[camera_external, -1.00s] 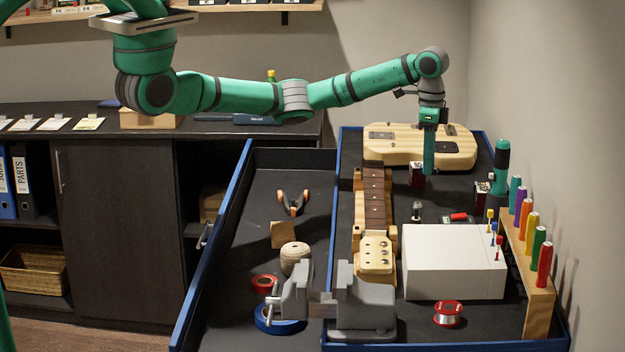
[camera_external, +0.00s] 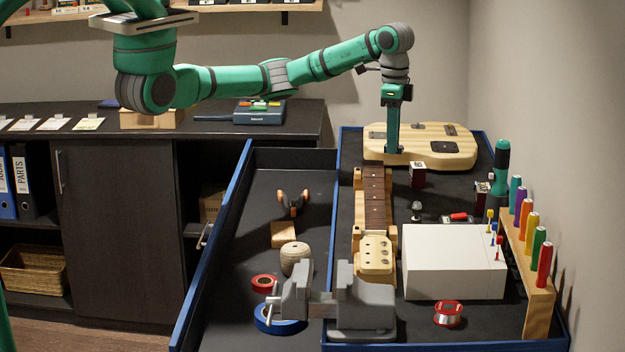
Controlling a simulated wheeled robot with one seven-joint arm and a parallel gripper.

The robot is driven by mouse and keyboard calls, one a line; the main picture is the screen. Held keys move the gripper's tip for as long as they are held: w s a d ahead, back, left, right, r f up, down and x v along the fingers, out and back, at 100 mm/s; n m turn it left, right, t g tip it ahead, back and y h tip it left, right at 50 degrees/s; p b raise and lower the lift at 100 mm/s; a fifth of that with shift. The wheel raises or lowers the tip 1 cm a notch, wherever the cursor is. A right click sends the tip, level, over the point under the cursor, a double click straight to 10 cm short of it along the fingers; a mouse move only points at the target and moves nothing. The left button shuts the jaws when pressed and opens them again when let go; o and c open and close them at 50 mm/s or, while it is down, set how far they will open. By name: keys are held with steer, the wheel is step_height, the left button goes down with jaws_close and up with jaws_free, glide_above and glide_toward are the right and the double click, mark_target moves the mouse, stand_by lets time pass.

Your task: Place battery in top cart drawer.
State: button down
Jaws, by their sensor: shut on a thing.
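My gripper (camera_external: 391,155) is above the cart top, near the left end of the pale wooden guitar body and behind the guitar neck. It points down and is shut on a small dark thing between its fingers. That thing is mostly hidden, so I cannot confirm it is the battery. The top cart drawer (camera_external: 262,180) appears to be the open, dark, blue-edged tray to the left of the cart top. It holds an orange-tipped tool (camera_external: 292,203), a wooden block (camera_external: 284,235), a twine ball (camera_external: 296,258) and tape rolls (camera_external: 265,283). My gripper is right of the drawer.
The guitar body (camera_external: 420,145) and neck (camera_external: 374,200) lie on the cart top. Small dark red boxes (camera_external: 417,175), a white box (camera_external: 453,262), a grey vise (camera_external: 362,305) and a screwdriver rack (camera_external: 527,270) stand there too. The drawer's back part has bare floor.

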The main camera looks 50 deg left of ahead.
steer(key=r, duration=0.3)
steer(key=shift+s+a+r, duration=0.1)
steer(key=shift+a+r, duration=0.1)
steer(key=shift+r, duration=0.2)
steer(key=n, duration=0.2)
glide_above(311, 250)
step_height(311, 250, down, 31)
steer(key=shift+s+r, duration=0.1)
steer(key=shift+s+d, duration=0.1)
steer(key=shift+f, duration=0.2)
steer(key=c, duration=2)
jaws_free()
steer(key=o, duration=0.4)
steer(key=shift+o, duration=0.2)
